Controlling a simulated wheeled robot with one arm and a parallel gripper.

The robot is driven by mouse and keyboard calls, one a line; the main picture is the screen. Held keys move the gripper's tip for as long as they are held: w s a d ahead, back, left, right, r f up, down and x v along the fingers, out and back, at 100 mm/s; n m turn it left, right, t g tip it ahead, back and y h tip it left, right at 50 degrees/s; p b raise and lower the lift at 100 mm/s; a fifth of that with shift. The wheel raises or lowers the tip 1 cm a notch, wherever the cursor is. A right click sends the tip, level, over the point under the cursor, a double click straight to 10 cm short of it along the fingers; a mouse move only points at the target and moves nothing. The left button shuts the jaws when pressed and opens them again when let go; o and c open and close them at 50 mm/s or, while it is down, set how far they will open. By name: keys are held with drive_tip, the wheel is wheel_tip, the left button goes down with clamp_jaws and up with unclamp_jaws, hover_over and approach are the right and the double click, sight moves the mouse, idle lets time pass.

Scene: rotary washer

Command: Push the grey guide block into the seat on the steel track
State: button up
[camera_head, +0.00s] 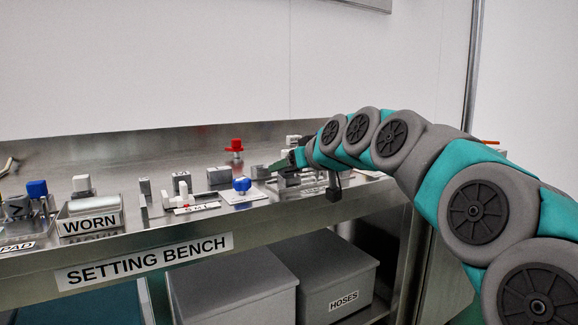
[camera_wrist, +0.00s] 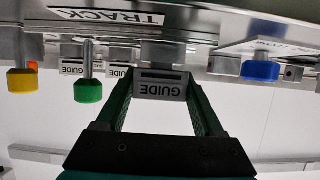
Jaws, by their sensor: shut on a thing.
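My gripper (camera_wrist: 161,84) is shut on a grey guide block (camera_wrist: 160,91) with a GUIDE label, which reads upside down in the wrist view. One green finger is on each side of it. The steel track (camera_wrist: 70,17), labelled TRACK, lies along the top of the wrist view. A grey block-like part (camera_wrist: 165,52) shows just beyond the held block; I cannot tell whether they touch or whether this is the seat. In the head view my gripper (camera_head: 284,166) is low over the right part of the bench, and the held block cannot be made out.
Green (camera_wrist: 88,88), yellow (camera_wrist: 22,82) and blue (camera_wrist: 260,70) knobs stand near the gripper. A red-topped post (camera_head: 236,146) and a blue knob (camera_head: 241,184) stand left of it on the bench. The WORN tray (camera_head: 90,225) is farther left. Bins are below.

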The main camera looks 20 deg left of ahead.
idle(0.3)
drive_tip(key=o, duration=1.4)
drive_tip(key=v, duration=0.7)
drive_tip(key=shift+r, duration=0.1)
drive_tip(key=shift+s+d, duration=0.3)
drive_tip(key=s+d+f+m+g+h, duration=0.1)
drive_tip(key=s+d+f+g+h, duration=0.1)
drive_tip(key=s+d+f, duration=0.4)
drive_tip(key=s+d+f+m+g+h, duration=0.1)
drive_tip(key=s+d+f+h, duration=0.3)
drive_tip(key=f, duration=0.5)
drive_tip(key=s+d+f+m+g+h, duration=0.1)
drive_tip(key=s+d+f+m+g, duration=0.1)
drive_tip(key=s+d+f, duration=0.4)
drive_tip(key=s+d+f+m+g+h+p, duration=0.1)
drive_tip(key=s+d+f+m+g+h, duration=0.1)
drive_tip(key=s+d+f, duration=0.5)
drive_tip(key=s+d+f+m+g+h+p, duration=0.1)
drive_tip(key=s+d+f+m+g, duration=0.2)
drive_tip(key=s+d+f, duration=0.4)
drive_tip(key=s+d+m, duration=0.1)
drive_tip(key=s+d, duration=0.2)
drive_tip(key=s, duration=0.6)
drive_tip(key=shift+g, duration=0.3)
